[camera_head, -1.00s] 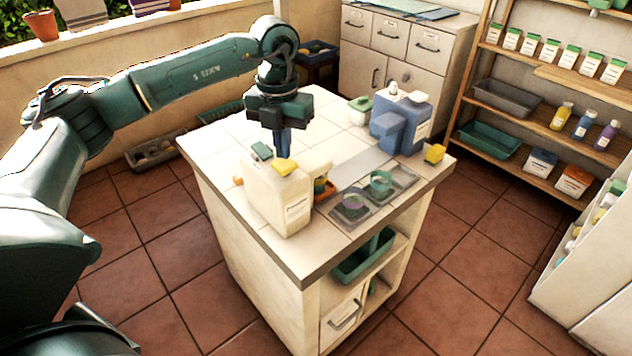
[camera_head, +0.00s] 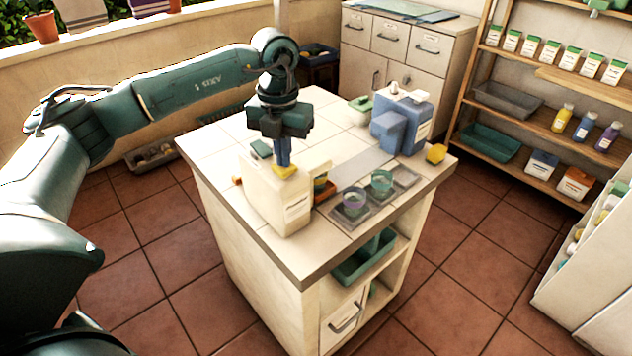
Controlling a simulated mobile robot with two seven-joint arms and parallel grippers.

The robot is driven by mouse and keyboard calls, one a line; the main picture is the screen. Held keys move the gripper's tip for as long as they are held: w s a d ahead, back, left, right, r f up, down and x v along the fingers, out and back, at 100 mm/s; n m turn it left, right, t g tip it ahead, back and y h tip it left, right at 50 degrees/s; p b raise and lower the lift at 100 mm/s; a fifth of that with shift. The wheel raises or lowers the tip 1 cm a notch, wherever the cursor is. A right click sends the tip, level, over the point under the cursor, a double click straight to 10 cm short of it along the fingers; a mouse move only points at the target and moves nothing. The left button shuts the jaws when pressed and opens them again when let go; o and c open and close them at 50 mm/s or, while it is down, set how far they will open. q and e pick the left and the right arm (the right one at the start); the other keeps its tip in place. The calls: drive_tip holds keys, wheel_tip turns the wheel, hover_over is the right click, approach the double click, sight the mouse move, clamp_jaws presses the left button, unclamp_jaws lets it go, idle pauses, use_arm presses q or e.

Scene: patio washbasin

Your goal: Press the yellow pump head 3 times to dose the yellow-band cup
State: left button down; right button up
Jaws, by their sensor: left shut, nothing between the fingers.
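The yellow pump head (camera_head: 285,172) sits on top of the cream dispenser (camera_head: 275,203) near the left front of the counter. My left gripper (camera_head: 284,163) is shut and empty, pointing down. Its fingertips are right at the top of the yellow pump head and appear to touch it, hiding its rear part. A purple-rimmed cup (camera_head: 353,203) and a green-rimmed cup (camera_head: 381,183) stand in the grey tray (camera_head: 405,176) to the right. I cannot make out a yellow band on either cup. My right gripper is not in view.
A green cap-like piece (camera_head: 261,149) is beside the yellow head on the dispenser. An orange-and-green item (camera_head: 322,187) is partly hidden behind the dispenser. A blue dispenser (camera_head: 402,127) and a yellow block (camera_head: 436,154) stand at the right. The counter's back left is clear.

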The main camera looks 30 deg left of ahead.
use_arm(q)
drive_tip(key=shift+r+p, duration=1.05)
drive_tip(key=shift+r, duration=0.35)
drive_tip(key=shift+f, duration=0.15)
drive_tip(key=shift+f+b, duration=1.05)
drive_tip(key=shift+f, duration=0.3)
drive_tip(key=shift+r, duration=0.15)
drive_tip(key=shift+r+p, duration=0.45)
drive_tip(key=shift+p, duration=0.05)
drive_tip(key=shift+r+p, duration=0.6)
drive_tip(key=shift+r, duration=0.3)
